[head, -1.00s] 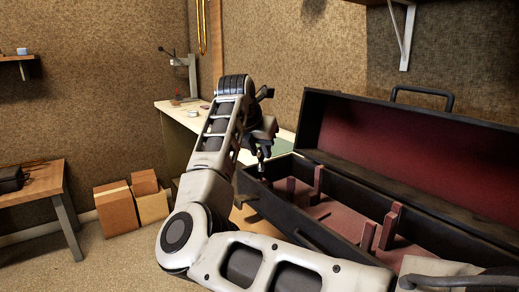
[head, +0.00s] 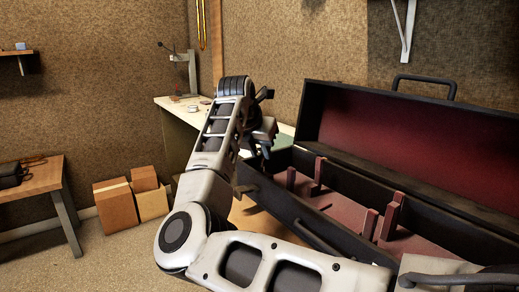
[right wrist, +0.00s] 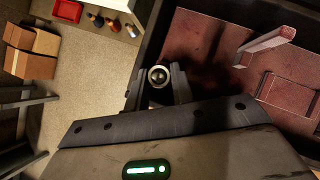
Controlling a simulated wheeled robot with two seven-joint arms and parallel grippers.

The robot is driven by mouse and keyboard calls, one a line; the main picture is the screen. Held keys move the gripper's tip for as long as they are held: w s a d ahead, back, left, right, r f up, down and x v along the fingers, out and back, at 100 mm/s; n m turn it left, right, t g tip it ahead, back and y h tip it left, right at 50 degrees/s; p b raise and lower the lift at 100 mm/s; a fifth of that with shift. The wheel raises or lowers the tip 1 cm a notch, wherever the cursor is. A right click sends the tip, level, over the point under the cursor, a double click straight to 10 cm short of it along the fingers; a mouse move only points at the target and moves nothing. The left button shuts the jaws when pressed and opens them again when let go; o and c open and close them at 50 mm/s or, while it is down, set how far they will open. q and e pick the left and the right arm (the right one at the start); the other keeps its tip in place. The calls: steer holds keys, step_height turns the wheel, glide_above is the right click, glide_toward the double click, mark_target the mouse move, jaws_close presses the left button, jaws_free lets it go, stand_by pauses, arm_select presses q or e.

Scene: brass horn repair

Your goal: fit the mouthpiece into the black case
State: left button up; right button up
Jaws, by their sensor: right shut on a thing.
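The black case (head: 283,213) stands open at the right of the head view, its lid raised and its inside lined in dark red. My right gripper (head: 266,153) is at the left end of the case, fingers pointing down. In the right wrist view, the gripper (right wrist: 159,88) is shut on the mouthpiece (right wrist: 158,76), whose round silvery rim faces the camera. The mouthpiece appears over the case's red floor near the dark wall (right wrist: 150,38). Its lower end is hidden, so I cannot tell whether it touches the case. My left gripper is not in view.
Upright red dividers (head: 318,174) stand inside the case. A workbench (head: 180,117) with small items is behind my right arm. Cardboard boxes (head: 115,207) sit on the floor at left, beside a wooden table (head: 38,180).

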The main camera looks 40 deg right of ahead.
steer(key=shift+f+b, duration=0.3)
steer(key=shift+f, duration=0.15)
steer(key=o, duration=1)
steer(key=shift+r, duration=0.1)
